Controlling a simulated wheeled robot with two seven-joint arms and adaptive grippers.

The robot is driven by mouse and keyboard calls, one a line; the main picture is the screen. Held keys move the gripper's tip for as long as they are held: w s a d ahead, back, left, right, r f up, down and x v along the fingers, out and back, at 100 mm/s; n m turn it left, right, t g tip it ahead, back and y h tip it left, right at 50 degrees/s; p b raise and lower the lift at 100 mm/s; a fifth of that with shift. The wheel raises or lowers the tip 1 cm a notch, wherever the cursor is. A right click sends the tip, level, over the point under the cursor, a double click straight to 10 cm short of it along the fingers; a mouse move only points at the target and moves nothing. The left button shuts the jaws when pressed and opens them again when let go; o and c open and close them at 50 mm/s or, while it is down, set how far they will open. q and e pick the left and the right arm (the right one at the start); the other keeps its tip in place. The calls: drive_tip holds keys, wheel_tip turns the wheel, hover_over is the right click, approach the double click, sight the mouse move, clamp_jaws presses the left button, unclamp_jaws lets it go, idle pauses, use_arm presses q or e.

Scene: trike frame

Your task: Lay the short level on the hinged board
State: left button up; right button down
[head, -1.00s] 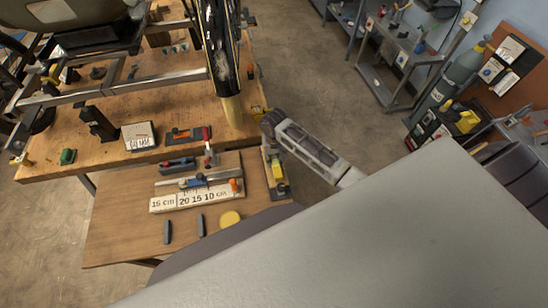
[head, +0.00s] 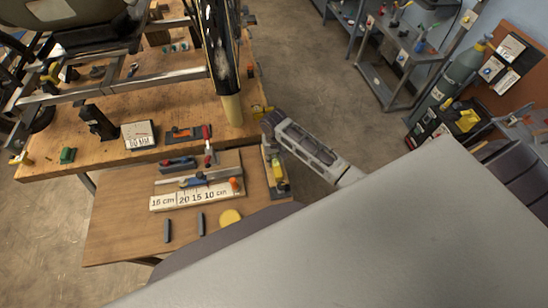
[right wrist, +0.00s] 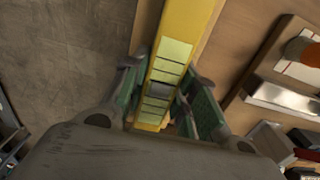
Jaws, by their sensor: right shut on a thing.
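The short level is a yellow bar (head: 279,172) at the right end of the low wooden table. In the right wrist view the yellow level (right wrist: 178,35) runs lengthwise between the green-padded fingers. My right gripper (head: 269,140) points down over its far end and is shut on it; in the wrist view the gripper (right wrist: 160,88) has a finger on each side of the bar. The likely hinged board is a pale board (head: 196,197) with printed cm marks, just left of the level; its hinge cannot be made out. My left gripper is out of view.
A blue-handled tool (head: 197,182) and an orange knob (head: 236,184) are at the marked board. The taller workbench (head: 60,160) with the trike frame stands behind.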

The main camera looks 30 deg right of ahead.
drive_tip(key=shift+f, duration=0.25)
drive_tip(key=c, duration=1.1)
unclamp_jaws()
drive_tip(key=shift+o, duration=0.2)
wheel_tip(320, 180, up, 12)
idle(0.9)
